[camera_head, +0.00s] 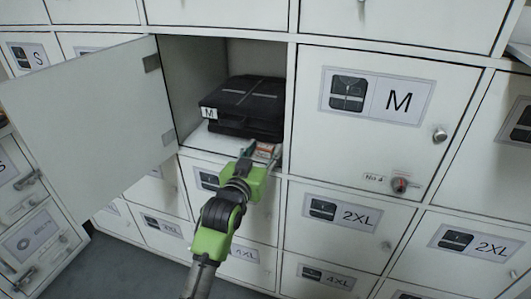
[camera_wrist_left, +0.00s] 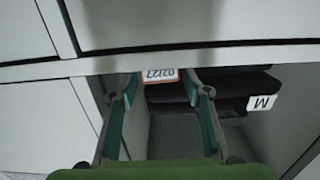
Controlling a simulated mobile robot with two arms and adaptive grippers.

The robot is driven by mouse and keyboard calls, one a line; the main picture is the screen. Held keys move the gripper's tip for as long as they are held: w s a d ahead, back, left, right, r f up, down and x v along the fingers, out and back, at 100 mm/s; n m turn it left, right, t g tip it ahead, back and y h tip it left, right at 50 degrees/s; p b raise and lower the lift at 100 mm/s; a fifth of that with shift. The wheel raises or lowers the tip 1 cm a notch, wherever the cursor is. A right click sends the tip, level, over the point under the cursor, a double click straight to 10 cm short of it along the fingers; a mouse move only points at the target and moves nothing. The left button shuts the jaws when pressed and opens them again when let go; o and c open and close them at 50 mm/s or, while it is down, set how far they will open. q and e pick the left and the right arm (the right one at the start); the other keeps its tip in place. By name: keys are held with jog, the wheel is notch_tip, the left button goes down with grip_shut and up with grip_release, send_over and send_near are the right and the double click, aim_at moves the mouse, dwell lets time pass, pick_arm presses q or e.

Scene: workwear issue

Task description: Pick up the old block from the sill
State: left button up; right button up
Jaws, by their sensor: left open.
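The old block (camera_head: 265,149) is a small white piece with an orange-red edge. It lies on the front sill (camera_head: 212,137) of the open compartment, before the dark folded garments. In the left wrist view the block (camera_wrist_left: 162,75) shows a label reading 02/27. My left gripper (camera_head: 261,150), green with dark fingers, is open at the sill. In the left wrist view its fingertips (camera_wrist_left: 160,81) stand on either side of the block, with gaps showing. The gripper hides part of the block in the head view. My right gripper is not in view.
A stack of dark garments (camera_head: 245,104) tagged M fills the compartment behind the block. The open door (camera_head: 95,120) swings out to the left. A closed M locker (camera_head: 390,135) with a knob is on the right. Closed lockers lie below.

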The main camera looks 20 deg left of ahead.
pick_arm(q)
jog(key=shift+w+f, duration=0.1)
jog(key=shift+w, duration=0.9)
jog(key=c, duration=0.7)
